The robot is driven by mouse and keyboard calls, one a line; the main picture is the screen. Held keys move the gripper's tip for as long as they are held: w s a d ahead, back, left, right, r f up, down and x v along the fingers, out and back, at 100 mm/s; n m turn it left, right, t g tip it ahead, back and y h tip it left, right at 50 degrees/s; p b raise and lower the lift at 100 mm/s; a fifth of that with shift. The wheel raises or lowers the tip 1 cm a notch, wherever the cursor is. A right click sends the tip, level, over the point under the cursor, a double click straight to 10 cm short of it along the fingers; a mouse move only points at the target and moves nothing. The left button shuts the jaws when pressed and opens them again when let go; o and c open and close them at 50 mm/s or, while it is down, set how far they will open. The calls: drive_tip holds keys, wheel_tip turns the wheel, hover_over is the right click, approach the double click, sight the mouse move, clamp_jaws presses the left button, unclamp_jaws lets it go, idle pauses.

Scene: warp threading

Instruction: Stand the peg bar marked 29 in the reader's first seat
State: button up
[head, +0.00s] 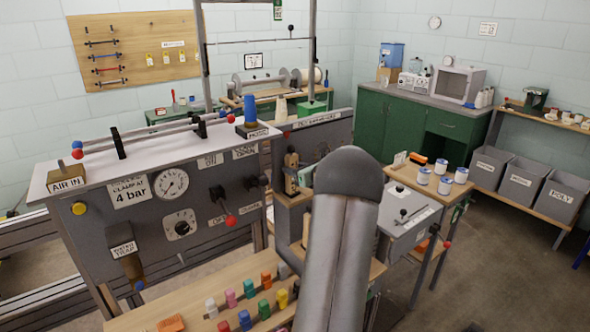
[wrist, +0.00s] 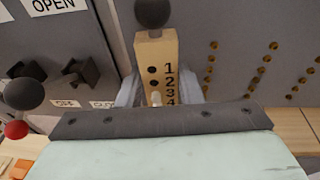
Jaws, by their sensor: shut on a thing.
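A pale wooden bar (wrist: 155,60) stands upright in the wrist view, with a dark ball on top, a column of holes numbered 1 to 4 and a white peg low in it. A mark 29 cannot be read on it. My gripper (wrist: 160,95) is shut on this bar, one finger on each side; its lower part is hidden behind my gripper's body. In the head view the bar (head: 291,163) shows beside my arm, in front of the grey panel. I cannot make out the reader or its first seat for certain.
A grey console (head: 150,215) with gauges and levers stands at left. A wooden bench (head: 195,318) with several coloured pegs lies below. A grey panel (wrist: 240,60) with rows of brass dots is behind the bar. A side table (head: 440,185) with jars is at right.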

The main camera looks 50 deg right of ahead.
drive_tip(key=o, duration=1)
drive_tip(key=shift+f, duration=0.1)
drive_tip(key=shift+o, duration=0.2)
drive_tip(key=b+v, duration=0.3)
drive_tip(key=v, duration=1.4)
drive_tip(key=shift+s, duration=0.2)
